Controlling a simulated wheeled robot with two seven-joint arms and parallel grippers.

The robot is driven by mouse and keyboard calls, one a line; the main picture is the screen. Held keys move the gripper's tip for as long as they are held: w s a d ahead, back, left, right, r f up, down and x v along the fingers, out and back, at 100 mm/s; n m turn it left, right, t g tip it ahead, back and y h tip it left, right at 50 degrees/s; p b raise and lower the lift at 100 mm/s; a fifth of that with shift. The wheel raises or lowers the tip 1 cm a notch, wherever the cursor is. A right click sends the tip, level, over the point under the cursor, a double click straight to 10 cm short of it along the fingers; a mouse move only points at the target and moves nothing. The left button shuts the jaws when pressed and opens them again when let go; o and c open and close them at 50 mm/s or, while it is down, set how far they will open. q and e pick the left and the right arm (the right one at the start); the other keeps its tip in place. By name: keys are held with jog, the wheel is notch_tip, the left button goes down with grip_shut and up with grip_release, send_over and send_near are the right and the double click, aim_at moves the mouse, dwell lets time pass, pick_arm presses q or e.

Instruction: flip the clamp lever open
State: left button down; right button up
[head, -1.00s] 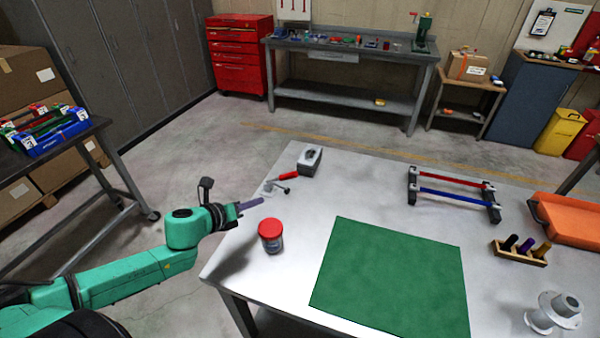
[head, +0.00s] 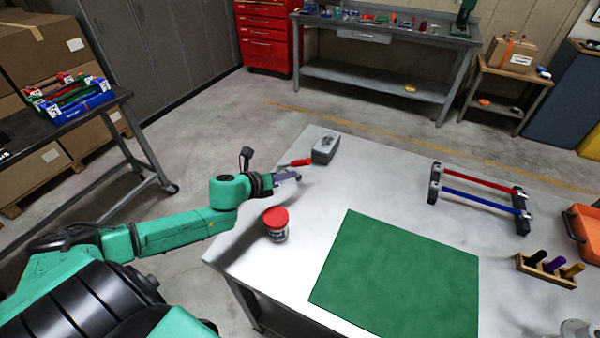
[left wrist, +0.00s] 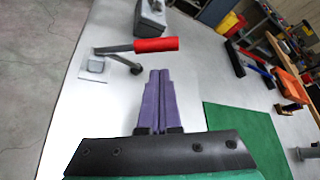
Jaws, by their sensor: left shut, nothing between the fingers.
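The clamp lever has a red handle (head: 301,162) and lies low near the table's far left corner. In the left wrist view the red handle (left wrist: 156,44) points right from a grey metal arm, with a small base plate (left wrist: 95,65) on the table and a dark knob beside it. My left gripper (head: 296,175) is shut and empty, just on the near side of the handle; it hides the clamp's base in the head view. In the left wrist view its purple fingers (left wrist: 159,78) are together, pointing toward the handle, with a small gap to it. My right gripper is not in view.
A grey box-like device (head: 325,150) stands just behind the handle. A red-lidded jar (head: 277,224) stands close in front of my left gripper. A green mat (head: 395,275) covers the table's middle; a rack with red and blue bars (head: 478,190) stands to the right.

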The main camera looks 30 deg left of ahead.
aim_at(301, 165)
pick_arm(q)
jog(key=p+x, duration=0.1)
jog(key=x, duration=0.4)
jog(key=shift+w+d+f, duration=0.1)
jog(key=shift+w+d, duration=0.05)
jog(key=shift+w, duration=0.2)
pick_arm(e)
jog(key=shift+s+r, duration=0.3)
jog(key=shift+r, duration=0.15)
pick_arm(q)
jog(key=shift+s, duration=0.1)
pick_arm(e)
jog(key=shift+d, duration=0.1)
pick_arm(q)
jog(key=shift+r+h, duration=0.3)
jog(key=shift+r, duration=0.05)
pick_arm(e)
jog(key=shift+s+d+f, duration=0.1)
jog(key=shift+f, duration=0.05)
